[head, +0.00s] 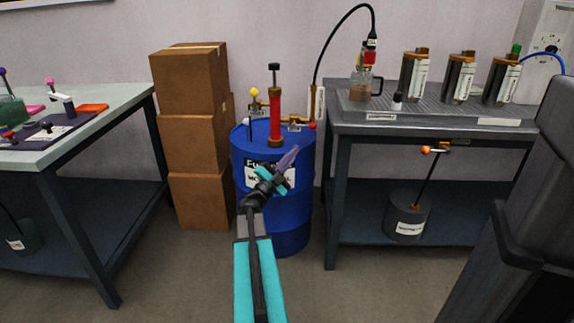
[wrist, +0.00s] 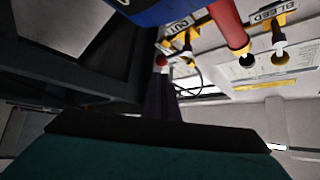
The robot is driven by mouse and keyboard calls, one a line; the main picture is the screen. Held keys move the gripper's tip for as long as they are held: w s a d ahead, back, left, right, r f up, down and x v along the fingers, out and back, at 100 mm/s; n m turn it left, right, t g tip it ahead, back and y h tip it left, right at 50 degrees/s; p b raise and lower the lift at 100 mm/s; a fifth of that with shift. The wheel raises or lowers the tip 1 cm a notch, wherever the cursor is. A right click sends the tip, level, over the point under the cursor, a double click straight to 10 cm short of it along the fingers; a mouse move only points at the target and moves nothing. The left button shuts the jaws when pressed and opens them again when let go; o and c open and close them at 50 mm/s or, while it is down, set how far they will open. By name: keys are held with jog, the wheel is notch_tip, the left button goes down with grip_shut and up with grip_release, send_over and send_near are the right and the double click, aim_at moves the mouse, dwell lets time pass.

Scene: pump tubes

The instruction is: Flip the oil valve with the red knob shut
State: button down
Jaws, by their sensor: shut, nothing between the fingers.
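The oil valve with the red knob (head: 312,125) sits on the brass pipe at the right of the drum top. The knob is to the right of the valve body, and its lever looks roughly level. In the wrist view the red knob (wrist: 161,60) shows by the OUT label (wrist: 180,27), just beyond the fingertips. My gripper (head: 296,150) is shut and empty, in front of the blue drum (head: 290,225), pointing up and right towards the knob. In the wrist view my gripper (wrist: 160,82) appears dark. I cannot tell whether it touches the knob.
A red pump (head: 275,115) stands on the drum, with a yellow-knobbed valve (head: 254,92) to its left. A black hose (head: 325,45) arches right to a jar (head: 365,85) on the grey bench (head: 350,128). Cardboard boxes (head: 195,145) stack left of the drum.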

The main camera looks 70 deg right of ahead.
aim_at(312, 129)
jog(key=b+x, duration=0.2)
jog(key=x, duration=0.6)
jog(key=shift+d+b, duration=0.3)
jog(key=shift+b, duration=0.05)
jog(key=shift+s+r, duration=0.15)
